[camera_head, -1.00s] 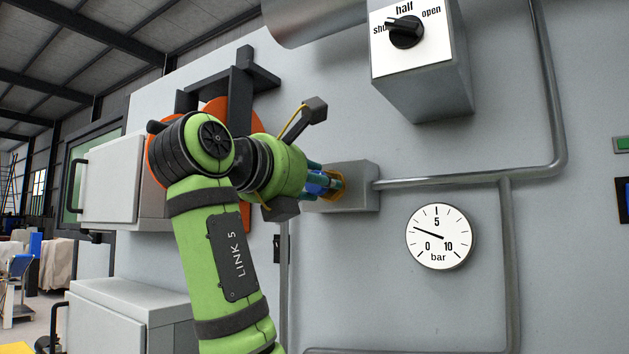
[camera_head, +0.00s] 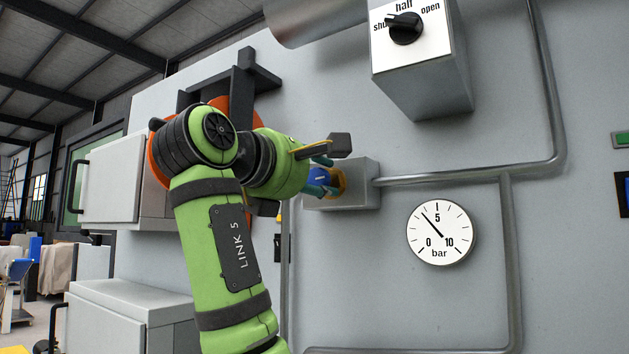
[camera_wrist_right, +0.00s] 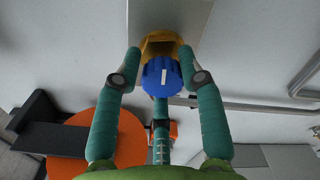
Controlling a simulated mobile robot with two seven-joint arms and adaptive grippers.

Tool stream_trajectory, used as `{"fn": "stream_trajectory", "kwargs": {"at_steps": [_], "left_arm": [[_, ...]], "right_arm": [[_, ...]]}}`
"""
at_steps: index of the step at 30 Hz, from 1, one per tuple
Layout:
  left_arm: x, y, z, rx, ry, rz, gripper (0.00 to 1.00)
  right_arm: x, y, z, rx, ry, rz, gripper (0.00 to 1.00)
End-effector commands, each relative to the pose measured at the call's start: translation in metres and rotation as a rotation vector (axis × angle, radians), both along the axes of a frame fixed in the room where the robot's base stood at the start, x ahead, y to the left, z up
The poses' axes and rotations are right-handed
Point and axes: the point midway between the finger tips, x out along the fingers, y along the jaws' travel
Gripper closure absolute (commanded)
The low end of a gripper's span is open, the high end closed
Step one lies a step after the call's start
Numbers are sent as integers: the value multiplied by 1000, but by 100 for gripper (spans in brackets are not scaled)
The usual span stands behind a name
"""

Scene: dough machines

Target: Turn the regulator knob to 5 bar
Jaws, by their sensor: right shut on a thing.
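The blue regulator knob (camera_wrist_right: 161,80) has a white mark and sits on a yellow collar (camera_wrist_right: 160,44). In the head view the knob (camera_head: 318,182) shows partly, in front of a grey box (camera_head: 358,184) on the machine wall. My right gripper (camera_wrist_right: 161,66) is shut on the knob, with teal fingers at its sides; in the head view the gripper (camera_head: 321,178) partly hides it. The round pressure gauge (camera_head: 440,246) is marked 0, 5 and 10 bar. Its needle points up and left, between 0 and 5, at roughly 3.5. My left gripper is not in view.
A selector box (camera_head: 424,88) with a black switch (camera_head: 405,29) is above right of the knob. A metal pipe (camera_head: 450,179) runs right from the grey box. A grey cabinet (camera_head: 110,180) stands at left. The wall around the gauge is clear.

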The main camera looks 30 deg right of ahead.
Motion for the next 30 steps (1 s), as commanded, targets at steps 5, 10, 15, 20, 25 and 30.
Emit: {"fn": "stream_trajectory", "kwargs": {"at_steps": [5,10,15,20,25,30], "left_arm": [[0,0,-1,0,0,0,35],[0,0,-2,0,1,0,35],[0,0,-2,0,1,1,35],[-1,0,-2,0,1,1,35],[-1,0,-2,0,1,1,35],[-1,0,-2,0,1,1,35]], "right_arm": [[-2,-1,2,27,-84,-2,93],[-2,-1,2,45,-125,-3,93],[-2,-1,2,52,-140,-3,93],[-2,-1,1,54,-140,-3,93],[-2,-1,1,54,-140,-4,93],[-1,-1,1,55,-137,-2,39]]}}
